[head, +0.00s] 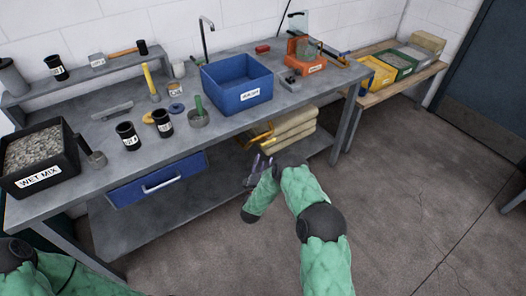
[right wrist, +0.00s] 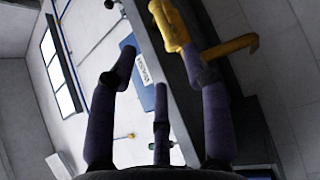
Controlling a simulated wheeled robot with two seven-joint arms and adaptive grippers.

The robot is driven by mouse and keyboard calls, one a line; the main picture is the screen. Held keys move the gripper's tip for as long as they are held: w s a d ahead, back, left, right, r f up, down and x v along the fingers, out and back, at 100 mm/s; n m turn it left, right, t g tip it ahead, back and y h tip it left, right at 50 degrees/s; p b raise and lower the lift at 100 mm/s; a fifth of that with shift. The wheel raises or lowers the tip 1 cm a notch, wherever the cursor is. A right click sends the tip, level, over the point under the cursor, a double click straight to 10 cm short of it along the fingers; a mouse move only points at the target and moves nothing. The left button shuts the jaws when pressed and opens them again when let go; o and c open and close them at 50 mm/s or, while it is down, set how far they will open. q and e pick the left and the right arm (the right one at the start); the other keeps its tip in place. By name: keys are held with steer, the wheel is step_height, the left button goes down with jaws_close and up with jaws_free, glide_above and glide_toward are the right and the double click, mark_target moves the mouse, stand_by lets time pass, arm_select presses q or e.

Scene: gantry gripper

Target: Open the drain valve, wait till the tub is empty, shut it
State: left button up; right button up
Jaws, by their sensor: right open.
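The blue tub (head: 247,97) with a white label stands on the workbench; its water level cannot be made out. A yellow valve or lever (head: 262,137) shows below the bench's front edge, under the tub. My right gripper (head: 259,165) is open and empty just below and in front of it. In the right wrist view, the yellow part (right wrist: 170,25) appears by the tip of one finger of my right gripper (right wrist: 157,75); whether they touch cannot be told. The labelled blue tub (right wrist: 130,45) shows behind the fingers. My left gripper is out of view.
The workbench (head: 75,160) carries a wet mix bin (head: 40,150), black cups (head: 128,135) and an orange machine (head: 305,50). The floor (head: 400,190) to the right is clear.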

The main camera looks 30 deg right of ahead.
mark_target(268, 143)
steer(key=b+x, duration=0.2)
steer(key=x, duration=0.8)
steer(key=shift+w, duration=0.1)
steer(key=shift+f, duration=0.1)
jaws_close()
